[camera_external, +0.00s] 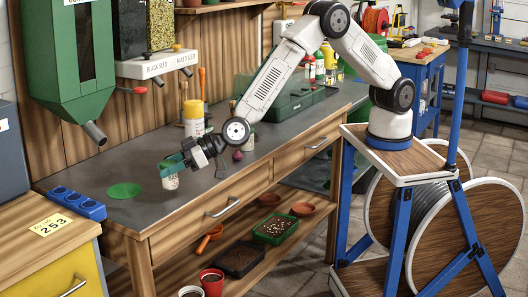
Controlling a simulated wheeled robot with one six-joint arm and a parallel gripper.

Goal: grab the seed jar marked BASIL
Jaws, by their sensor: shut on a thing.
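My gripper (177,164) reaches over the grey workbench (140,210) from the right. It is shut on a small white jar (170,182) with a dark green lid. The fingers hide part of the lid. I cannot tell whether the jar's base touches the bench.
A green disc (125,190) lies left of the jar. A white and yellow container (194,120) stands behind my gripper. Blue sockets (77,203) sit at the bench's left end. The front of the bench top is clear.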

